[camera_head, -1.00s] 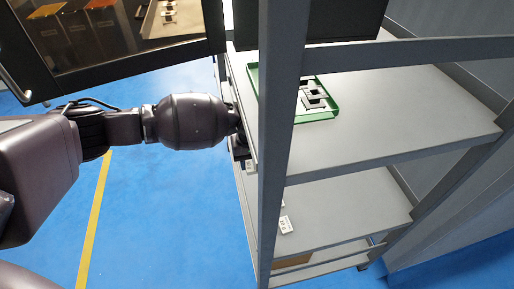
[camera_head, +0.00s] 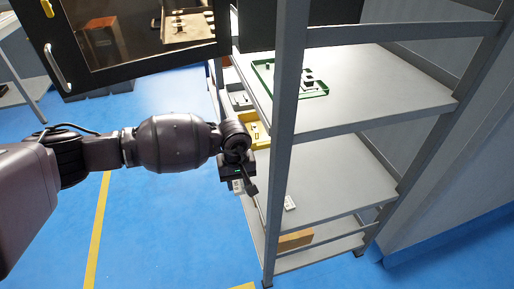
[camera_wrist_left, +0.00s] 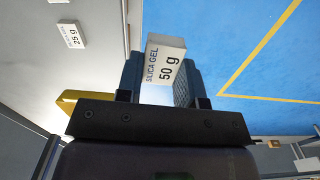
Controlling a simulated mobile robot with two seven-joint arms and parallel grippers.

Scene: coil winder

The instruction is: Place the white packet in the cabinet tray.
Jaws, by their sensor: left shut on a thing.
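My left gripper (camera_head: 245,185) is shut on a white packet (camera_wrist_left: 164,62), which is labelled "SILICA GEL 50 g" in the left wrist view. In the head view the packet (camera_head: 237,186) is mostly hidden behind the gripper, at the left side of the shelf unit. A green tray (camera_head: 305,97) with dark and pale parts in it lies on the upper shelf. My right gripper is in neither view.
A grey upright post (camera_head: 286,110) of the shelf unit stands close to my left arm. A second white packet marked "25 g" (camera_wrist_left: 71,35) lies on the lower shelf (camera_head: 345,185). A dark glazed door (camera_head: 140,45) stands at the upper left.

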